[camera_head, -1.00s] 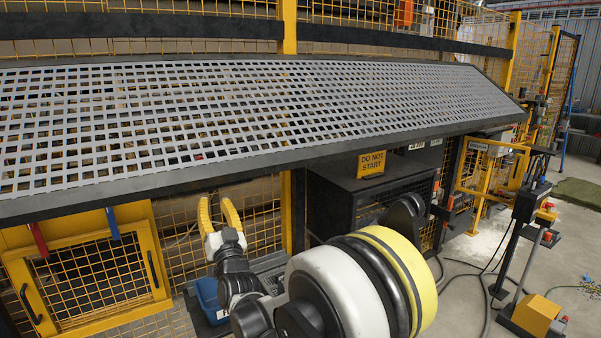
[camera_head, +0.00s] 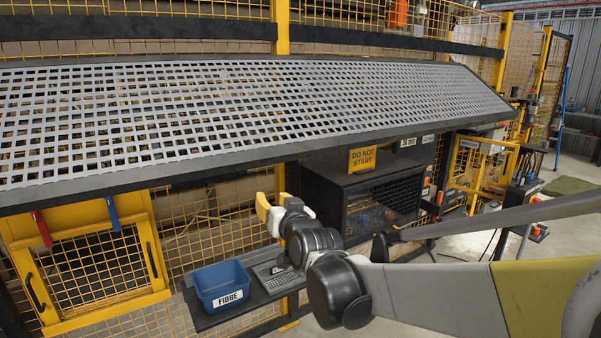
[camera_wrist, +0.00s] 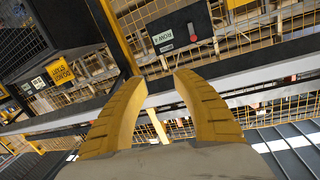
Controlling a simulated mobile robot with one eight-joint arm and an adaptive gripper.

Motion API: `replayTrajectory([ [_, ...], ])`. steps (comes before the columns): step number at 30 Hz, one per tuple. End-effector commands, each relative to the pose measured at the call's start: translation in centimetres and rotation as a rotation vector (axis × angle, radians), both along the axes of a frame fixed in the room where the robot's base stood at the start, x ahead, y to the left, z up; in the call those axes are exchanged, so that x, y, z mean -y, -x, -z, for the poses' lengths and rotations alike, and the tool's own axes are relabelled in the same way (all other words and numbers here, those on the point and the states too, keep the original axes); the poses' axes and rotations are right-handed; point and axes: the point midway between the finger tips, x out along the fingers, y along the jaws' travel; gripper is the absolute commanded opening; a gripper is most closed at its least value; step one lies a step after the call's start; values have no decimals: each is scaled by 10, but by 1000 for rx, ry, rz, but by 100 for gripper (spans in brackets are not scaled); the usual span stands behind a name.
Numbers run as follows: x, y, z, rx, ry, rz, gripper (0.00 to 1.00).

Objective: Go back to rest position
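My gripper (camera_head: 272,211) shows in the head view below the front edge of the slanted perforated table, with yellow fingers pointing up and to the left. In the wrist view my gripper (camera_wrist: 160,85) has its two yellow fingers apart with nothing between them, so it is open and empty. My arm reaches in from the lower right of the head view. No turf roll is seen in the gripper.
The perforated table (camera_head: 240,110) overhangs the arm. A dark cabinet (camera_head: 375,200) carries a DO NOT START sign (camera_head: 363,159). Yellow mesh fencing stands behind. Concrete floor shows at right.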

Motion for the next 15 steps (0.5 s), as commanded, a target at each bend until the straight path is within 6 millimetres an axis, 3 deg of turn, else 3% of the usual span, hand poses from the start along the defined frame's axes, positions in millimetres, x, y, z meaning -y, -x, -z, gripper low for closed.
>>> replayTrajectory([
  [1,29,19,1,-55,34,21,34],
  [6,109,92,25,-260,142,83,34],
  [12,192,203,75,-515,241,167,34],
  [15,222,256,104,-631,274,208,34],
])
